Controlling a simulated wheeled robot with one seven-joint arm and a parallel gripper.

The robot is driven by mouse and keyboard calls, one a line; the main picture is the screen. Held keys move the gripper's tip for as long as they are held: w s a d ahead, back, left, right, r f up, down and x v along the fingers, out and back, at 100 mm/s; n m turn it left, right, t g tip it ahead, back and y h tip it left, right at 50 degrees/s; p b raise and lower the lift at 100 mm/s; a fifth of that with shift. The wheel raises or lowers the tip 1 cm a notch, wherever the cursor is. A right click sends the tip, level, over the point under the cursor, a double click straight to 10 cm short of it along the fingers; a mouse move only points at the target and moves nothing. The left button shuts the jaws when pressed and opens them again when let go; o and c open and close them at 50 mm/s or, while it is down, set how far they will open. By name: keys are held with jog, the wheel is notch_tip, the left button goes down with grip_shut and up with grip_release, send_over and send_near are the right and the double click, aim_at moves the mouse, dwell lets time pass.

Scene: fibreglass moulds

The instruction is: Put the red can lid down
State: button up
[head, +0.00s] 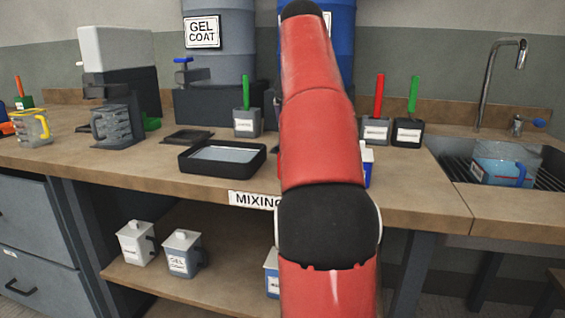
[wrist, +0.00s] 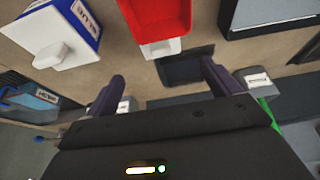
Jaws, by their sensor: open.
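In the wrist view my gripper (wrist: 163,84) is open, its two dark purple fingers apart with no lid between them. Beyond the fingertips, near the top edge, is a red, box-like thing (wrist: 157,20) with a white part at its lower end. It looks like the red can, cut off by the frame; I cannot tell its lid apart from it. A dark square tray or plate (wrist: 188,68) lies on the worktop beyond the fingers. In the head view my arm hides the gripper and the red can.
The blue can (wrist: 67,40) with a white knobbed lid stands left of the red thing. A black tray of pale liquid (head: 222,171) and a flat dark tray (head: 188,137) lie on the worktop (head: 130,165). Brush pots (head: 375,130) stand behind; the sink (head: 545,170) is at right.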

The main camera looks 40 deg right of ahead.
jog(key=b+x, duration=0.1)
jog(key=x, duration=0.3)
jog(key=b+x, duration=0.2)
jog(key=x, duration=0.1)
jog(key=shift+a+f, duration=0.1)
jog(key=shift+f, duration=0.35)
jog(key=shift+c, duration=0.3)
jog(key=c, duration=1.1)
jog(key=shift+o, duration=0.2)
jog(key=shift+r, duration=0.1)
notch_tip(320, 180, up, 9)
jog(key=p, duration=0.5)
jog(key=shift+f, duration=0.2)
jog(key=shift+w+f+b, duration=0.1)
jog(key=shift+f+b, duration=0.05)
jog(key=shift+b, duration=0.25)
jog(key=shift+r, duration=0.8)
